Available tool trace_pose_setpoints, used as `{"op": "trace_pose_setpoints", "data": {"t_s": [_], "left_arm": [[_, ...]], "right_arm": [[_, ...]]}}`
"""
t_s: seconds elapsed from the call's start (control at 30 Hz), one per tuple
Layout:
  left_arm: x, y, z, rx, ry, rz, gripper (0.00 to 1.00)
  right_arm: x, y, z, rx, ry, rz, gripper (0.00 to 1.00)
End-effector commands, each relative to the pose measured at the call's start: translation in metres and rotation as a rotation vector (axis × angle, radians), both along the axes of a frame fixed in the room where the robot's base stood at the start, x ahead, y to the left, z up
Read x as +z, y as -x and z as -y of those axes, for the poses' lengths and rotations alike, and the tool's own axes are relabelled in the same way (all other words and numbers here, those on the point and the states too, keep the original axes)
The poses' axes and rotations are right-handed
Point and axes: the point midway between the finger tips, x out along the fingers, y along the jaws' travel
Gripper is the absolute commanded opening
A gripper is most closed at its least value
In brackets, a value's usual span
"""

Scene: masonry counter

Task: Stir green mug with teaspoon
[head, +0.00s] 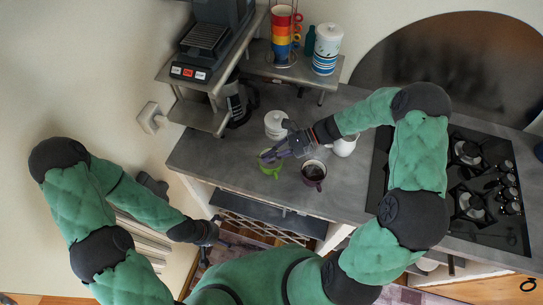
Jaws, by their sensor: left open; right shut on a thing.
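The green mug (272,172) stands upright near the front edge of the grey counter. My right gripper (270,157) reaches in from the right and is directly over the mug's rim, hiding part of its opening. It is shut on a thin thing, which fits the teaspoon; the spoon itself is too small and covered to make out clearly. I cannot tell how deep it is in the mug. My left gripper (209,240) hangs open and empty in front of the counter, below its edge.
A purple mug (313,171) with dark contents stands just right of the green mug. A white lidded jar (276,122) and a white jug (344,147) stand behind. Shelves with stacked cups (282,35) rise at the back; a black hob (470,185) is right.

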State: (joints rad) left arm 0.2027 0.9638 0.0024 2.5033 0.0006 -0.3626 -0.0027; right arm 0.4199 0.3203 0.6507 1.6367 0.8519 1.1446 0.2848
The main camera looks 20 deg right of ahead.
Motion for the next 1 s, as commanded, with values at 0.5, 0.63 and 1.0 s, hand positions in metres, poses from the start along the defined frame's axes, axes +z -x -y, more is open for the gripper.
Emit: {"op": "trace_pose_setpoints", "data": {"t_s": [0.5, 0.63, 1.0], "left_arm": [[0.006, 0.000, 0.000, 0.000, 0.000, 0.000, 1.00], [0.013, 0.000, 0.000, 0.000, 0.000, 0.000, 1.00], [0.032, 0.000, 0.000, 0.000, 0.000, 0.000, 1.00]], "right_arm": [[0.007, 0.000, -0.003, 0.000, 0.000, 0.000, 0.00], [0.015, 0.001, -0.008, 0.000, 0.000, 0.000, 0.00], [0.038, 0.003, -0.019, 0.000, 0.000, 0.001, 0.00]]}}
